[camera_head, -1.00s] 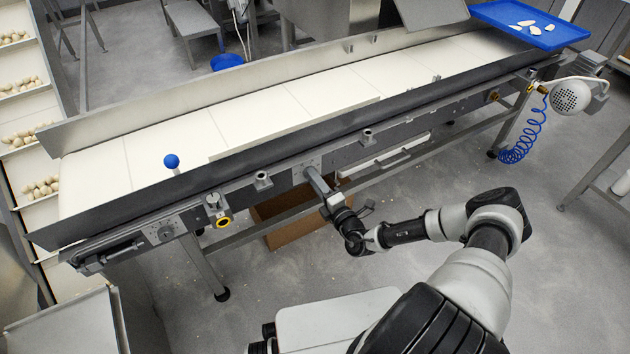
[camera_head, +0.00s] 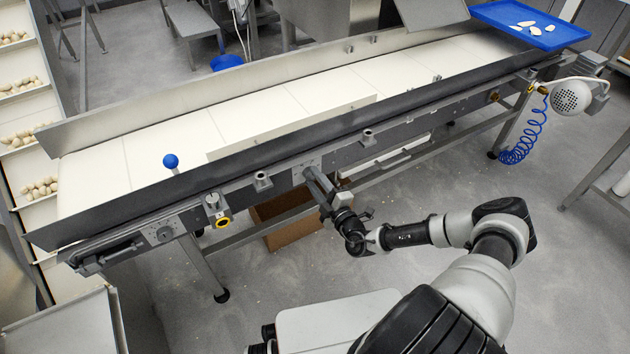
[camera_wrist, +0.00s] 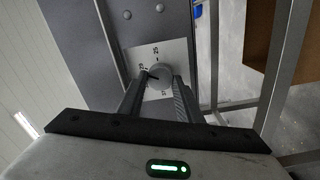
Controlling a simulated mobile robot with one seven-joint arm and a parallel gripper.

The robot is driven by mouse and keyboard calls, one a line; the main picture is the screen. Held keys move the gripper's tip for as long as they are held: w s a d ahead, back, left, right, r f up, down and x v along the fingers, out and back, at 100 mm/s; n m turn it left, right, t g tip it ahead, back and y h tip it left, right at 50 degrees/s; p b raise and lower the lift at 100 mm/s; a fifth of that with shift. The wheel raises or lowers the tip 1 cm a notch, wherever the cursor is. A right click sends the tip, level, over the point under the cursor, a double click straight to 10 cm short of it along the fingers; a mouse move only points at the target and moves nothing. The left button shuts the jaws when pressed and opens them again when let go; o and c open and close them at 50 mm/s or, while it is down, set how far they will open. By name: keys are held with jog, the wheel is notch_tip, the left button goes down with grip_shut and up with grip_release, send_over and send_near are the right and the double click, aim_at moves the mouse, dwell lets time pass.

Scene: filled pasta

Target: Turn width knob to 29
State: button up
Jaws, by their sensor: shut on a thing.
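The width knob (camera_wrist: 160,74) is a round grey knob on a pale dial plate (camera_wrist: 173,53) with printed numbers. In the wrist view "25" reads above the knob; the other numbers are partly hidden or too small to read. A dark mark shows on the left part of the knob face. My gripper (camera_wrist: 161,82) is shut on the knob, with one finger on each side. In the head view my gripper (camera_head: 314,181) reaches the front side of the conveyor, and its fingers hide the knob there.
The conveyor (camera_head: 340,80) carries a pale guide strip (camera_head: 292,128) along its near side. A blue ball-topped lever (camera_head: 170,161), a yellow-ringed button (camera_head: 222,222) and another dial (camera_head: 164,233) are to the left. A cardboard box (camera_head: 290,230) stands below.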

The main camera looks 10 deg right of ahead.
jog(key=shift+f, duration=0.1)
jog(key=o, duration=1)
jog(key=shift+o, duration=0.2)
jog(key=p+v, duration=0.2)
jog(key=v, duration=1.5)
jog(key=shift+s+p, duration=0.2)
jog(key=shift+p, duration=0.15)
